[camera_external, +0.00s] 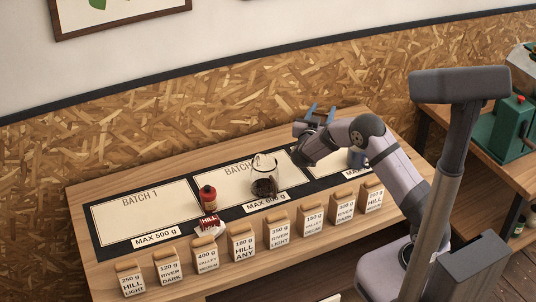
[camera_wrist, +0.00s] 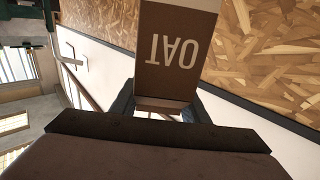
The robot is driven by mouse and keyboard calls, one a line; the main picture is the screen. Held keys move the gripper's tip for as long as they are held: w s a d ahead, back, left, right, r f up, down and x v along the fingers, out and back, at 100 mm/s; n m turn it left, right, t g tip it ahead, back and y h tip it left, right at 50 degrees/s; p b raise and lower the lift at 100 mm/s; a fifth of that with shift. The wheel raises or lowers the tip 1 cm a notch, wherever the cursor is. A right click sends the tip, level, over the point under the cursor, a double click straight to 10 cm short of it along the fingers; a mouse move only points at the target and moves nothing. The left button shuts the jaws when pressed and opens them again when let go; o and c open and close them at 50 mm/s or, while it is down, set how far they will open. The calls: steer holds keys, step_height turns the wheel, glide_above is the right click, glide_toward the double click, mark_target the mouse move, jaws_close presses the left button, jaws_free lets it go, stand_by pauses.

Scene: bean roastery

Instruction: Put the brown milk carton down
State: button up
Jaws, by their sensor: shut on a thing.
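The brown milk carton (camera_wrist: 178,50) fills the upper middle of the wrist view. It has white lettering "OAT", upside down in that view, and a pale band near its lower end. My gripper (camera_wrist: 160,108) is shut on it, with a dark finger at each side. In the external view my gripper (camera_external: 319,118) is above the back right part of the table, its fingers pointing up and away. The carton cannot be made out there.
The wooden table (camera_external: 84,207) carries a dark mat with pale batch panels (camera_external: 140,208). Several labelled bags (camera_external: 243,243) line the front.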

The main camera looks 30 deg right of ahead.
steer(key=s+f+m+g+h, duration=0.1)
steer(key=s+m+g+h, duration=0.1)
steer(key=s, duration=0.4)
steer(key=s+a+f+m+g+h+p, duration=0.1)
steer(key=s+f+m+g+h, duration=0.1)
steer(key=s+g, duration=0.2)
steer(key=shift+s+a+f+m, duration=0.3)
steer(key=shift+s+m, duration=0.1)
steer(key=shift+s, duration=0.5)
steer(key=shift+f, duration=0.1)
step_height(320, 180, down, 6)
steer(key=b, duration=0.4)
steer(key=shift+f, duration=0.25)
steer(key=shift+f+b, duration=0.6)
steer(key=shift+b, duration=0.1)
steer(key=o, duration=1.4)
steer(key=shift+d, duration=0.1)
steer(key=shift+f, duration=0.1)
